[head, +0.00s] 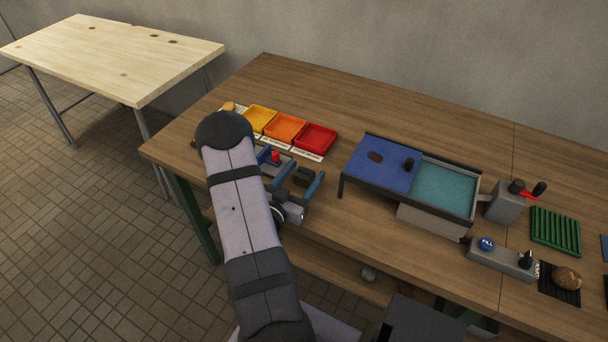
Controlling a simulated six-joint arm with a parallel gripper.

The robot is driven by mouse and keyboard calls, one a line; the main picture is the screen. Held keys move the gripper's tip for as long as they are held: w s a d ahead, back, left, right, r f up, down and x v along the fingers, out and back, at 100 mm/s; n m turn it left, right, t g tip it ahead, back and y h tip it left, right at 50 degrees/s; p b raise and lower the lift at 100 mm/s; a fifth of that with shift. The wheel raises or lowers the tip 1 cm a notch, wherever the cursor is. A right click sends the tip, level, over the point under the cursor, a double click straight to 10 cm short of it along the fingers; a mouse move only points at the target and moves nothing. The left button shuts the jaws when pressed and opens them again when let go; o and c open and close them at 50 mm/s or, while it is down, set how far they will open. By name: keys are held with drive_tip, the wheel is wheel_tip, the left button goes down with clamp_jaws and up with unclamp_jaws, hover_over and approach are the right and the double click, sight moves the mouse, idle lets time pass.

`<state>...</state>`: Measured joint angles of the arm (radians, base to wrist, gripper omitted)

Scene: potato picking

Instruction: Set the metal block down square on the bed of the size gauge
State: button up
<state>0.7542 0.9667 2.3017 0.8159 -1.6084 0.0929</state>
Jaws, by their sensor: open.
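The size gauge (291,205) seems to be the grey device with blue upright bars, standing near the table's front left edge. My arm covers its left part. A small dark block (304,176) shows between the blue bars; I cannot tell whether it is the metal block or part of the gauge. A red piece (276,157) shows at the gauge's back. My arm reaches up from the bottom of the head view and bends at a dark rounded joint beside the gauge.
Yellow (260,118), orange (285,128) and red (315,138) trays stand behind the gauge. A blue and teal tray stand (379,169) is to the right. Further right are a lever box (505,206), a green rack (555,231) and a potato (567,279). The back is clear.

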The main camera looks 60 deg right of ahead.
sight(304, 173)
drive_tip(key=shift+d, duration=0.2)
drive_tip(key=c, duration=1.4)
drive_tip(key=shift+r, duration=0.15)
drive_tip(key=shift+r, duration=4.85)
drive_tip(key=shift+r, duration=0.1)
